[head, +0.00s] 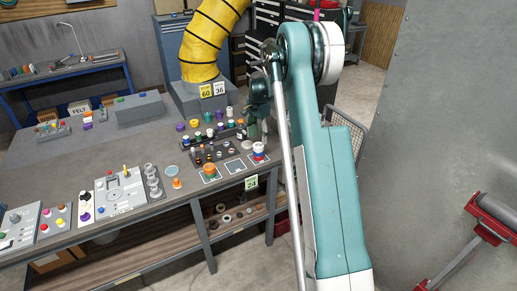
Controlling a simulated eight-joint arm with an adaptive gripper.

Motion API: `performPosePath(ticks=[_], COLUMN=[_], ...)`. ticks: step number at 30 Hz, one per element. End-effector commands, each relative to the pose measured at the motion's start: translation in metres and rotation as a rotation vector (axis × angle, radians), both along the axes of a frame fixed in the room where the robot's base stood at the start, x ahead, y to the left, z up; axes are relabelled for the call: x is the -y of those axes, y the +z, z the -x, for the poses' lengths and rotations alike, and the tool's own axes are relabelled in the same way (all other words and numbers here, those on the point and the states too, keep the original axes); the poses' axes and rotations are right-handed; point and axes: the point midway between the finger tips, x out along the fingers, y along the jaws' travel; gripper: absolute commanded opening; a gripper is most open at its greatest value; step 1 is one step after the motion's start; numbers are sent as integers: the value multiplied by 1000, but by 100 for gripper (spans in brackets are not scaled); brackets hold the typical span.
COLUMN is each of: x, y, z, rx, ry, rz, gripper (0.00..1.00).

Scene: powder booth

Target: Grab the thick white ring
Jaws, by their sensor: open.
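Several small coloured rings and caps stand on the grey bench (60,180). A white ring-like piece (259,147) tops a small white, blue and red stack at the bench's right corner. I cannot tell for sure whether it is the thick white ring, as other small pale pieces stand in the rows to its left. My gripper (254,134) points down just above and behind this stack, at its upper left. It is open, but its fingers are small, dark and partly hidden by my arm. I see nothing held in it.
A dark tray (222,158) with rows of small parts and flat squares lies left of the stack. A yellow duct (208,40) rises behind. Grey fixtures (120,190) fill the front left. The bench's middle left is clear. A green tag (251,183) hangs at the front edge.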

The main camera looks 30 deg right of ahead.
Motion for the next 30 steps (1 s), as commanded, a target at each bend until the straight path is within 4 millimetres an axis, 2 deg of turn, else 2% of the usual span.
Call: performPosePath(ticks=[16, 30], x=[0, 0], y=[-10, -55], z=[0, 1], rx=[0, 0], ry=[0, 0], rz=[0, 0], gripper=[52, 52])
